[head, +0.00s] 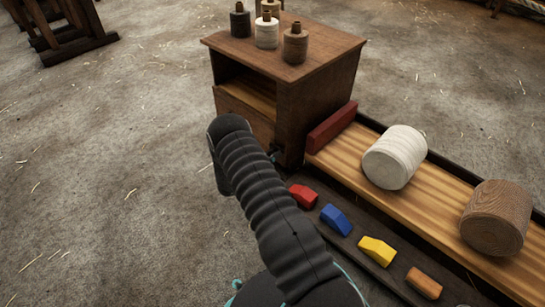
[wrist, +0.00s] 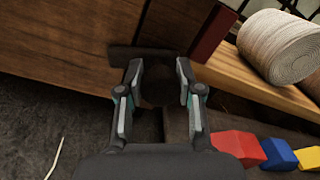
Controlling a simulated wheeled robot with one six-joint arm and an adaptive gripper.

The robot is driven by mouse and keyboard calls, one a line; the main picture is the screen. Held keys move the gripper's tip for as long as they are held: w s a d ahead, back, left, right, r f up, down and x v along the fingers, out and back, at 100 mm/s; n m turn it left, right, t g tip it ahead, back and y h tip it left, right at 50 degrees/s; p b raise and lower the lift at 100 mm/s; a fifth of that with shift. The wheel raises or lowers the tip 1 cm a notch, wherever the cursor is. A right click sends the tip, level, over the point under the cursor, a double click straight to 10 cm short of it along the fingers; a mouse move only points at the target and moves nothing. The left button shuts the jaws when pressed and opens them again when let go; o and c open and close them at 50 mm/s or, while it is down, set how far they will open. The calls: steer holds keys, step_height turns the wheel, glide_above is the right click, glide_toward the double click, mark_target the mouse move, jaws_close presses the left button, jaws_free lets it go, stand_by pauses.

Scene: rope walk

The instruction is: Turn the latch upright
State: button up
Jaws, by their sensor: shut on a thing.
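The latch (wrist: 125,54) shows in the wrist view as a dark bar lying level across the lower front of the brown wooden cabinet (wrist: 65,35). A dark rounded part sits between the fingertips of my gripper (wrist: 159,80), and I take it to be the latch's knob. My gripper is shut on it, one finger on each side. In the head view the cabinet (head: 336,95) stands beyond my arm. My arm hides the latch and most of the gripper there.
Several bottle-shaped spools (head: 295,43) stand on the cabinet. To its right, a wooden bench (head: 432,202) carries a white rope roll (head: 394,157) and a brown roll (head: 495,218). Red, blue (head: 335,219), yellow and orange blocks lie along its near side.

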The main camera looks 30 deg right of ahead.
steer(key=n, duration=0.3)
steer(key=shift+w+n+b, duration=0.1)
steer(key=shift+n+b, duration=0.25)
steer(key=shift+n, duration=0.05)
steer(key=n, duration=0.3)
steer(key=shift+n, duration=0.4)
steer(key=n, duration=0.3)
steer(key=shift+n, duration=0.3)
steer(key=shift+w+a+n+t, duration=0.1)
steer(key=shift+n+t, duration=0.3)
steer(key=shift+n, duration=1.6)
steer(key=o, duration=1.2)
steer(key=shift+a, duration=0.1)
steer(key=shift+c, duration=0.2)
